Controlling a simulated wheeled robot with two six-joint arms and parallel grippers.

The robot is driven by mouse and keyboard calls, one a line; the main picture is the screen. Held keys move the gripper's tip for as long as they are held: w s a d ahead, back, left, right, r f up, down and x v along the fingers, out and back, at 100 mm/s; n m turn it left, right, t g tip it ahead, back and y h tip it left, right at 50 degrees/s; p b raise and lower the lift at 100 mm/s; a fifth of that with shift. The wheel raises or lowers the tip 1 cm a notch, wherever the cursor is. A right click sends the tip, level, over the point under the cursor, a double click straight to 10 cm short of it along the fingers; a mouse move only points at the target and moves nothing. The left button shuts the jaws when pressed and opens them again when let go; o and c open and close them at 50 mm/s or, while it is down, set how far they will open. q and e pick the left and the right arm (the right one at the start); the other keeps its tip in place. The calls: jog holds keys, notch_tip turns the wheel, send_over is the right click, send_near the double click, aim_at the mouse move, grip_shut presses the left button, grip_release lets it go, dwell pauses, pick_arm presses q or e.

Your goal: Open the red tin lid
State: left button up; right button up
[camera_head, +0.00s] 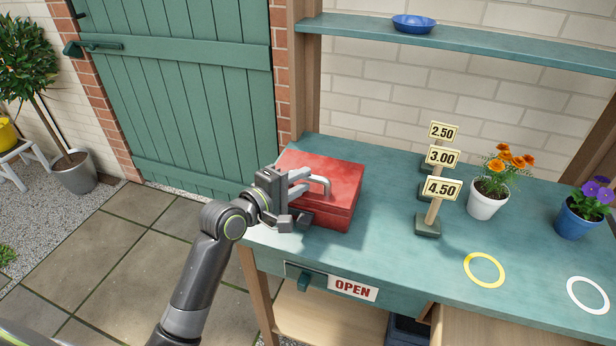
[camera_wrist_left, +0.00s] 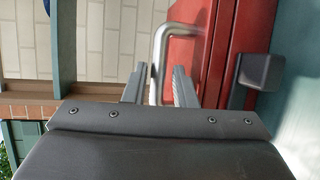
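The red tin (camera_head: 325,217) stands at the left end of the green bench. Its red lid (camera_head: 342,171) lies flat on it, closed. A pale metal handle (camera_head: 327,184) rises from the lid; it also shows in the left wrist view (camera_wrist_left: 157,45). My left gripper (camera_head: 305,181) is at the tin's left side, close to the handle. In the left wrist view, my left gripper's fingers (camera_wrist_left: 160,78) are apart, with the handle's bar between their tips and a gap beside it. My right gripper is not in view.
A price stand (camera_head: 428,227) stands right of the tin. A white pot of orange flowers (camera_head: 486,206) and a blue pot of purple flowers (camera_head: 574,224) are further right. A shelf (camera_head: 470,47) with a blue bowl (camera_head: 414,23) runs above. The front middle of the bench is clear.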

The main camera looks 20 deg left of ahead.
aim_at(315, 172)
pick_arm(q)
jog(key=shift+x, duration=1.4)
grip_shut()
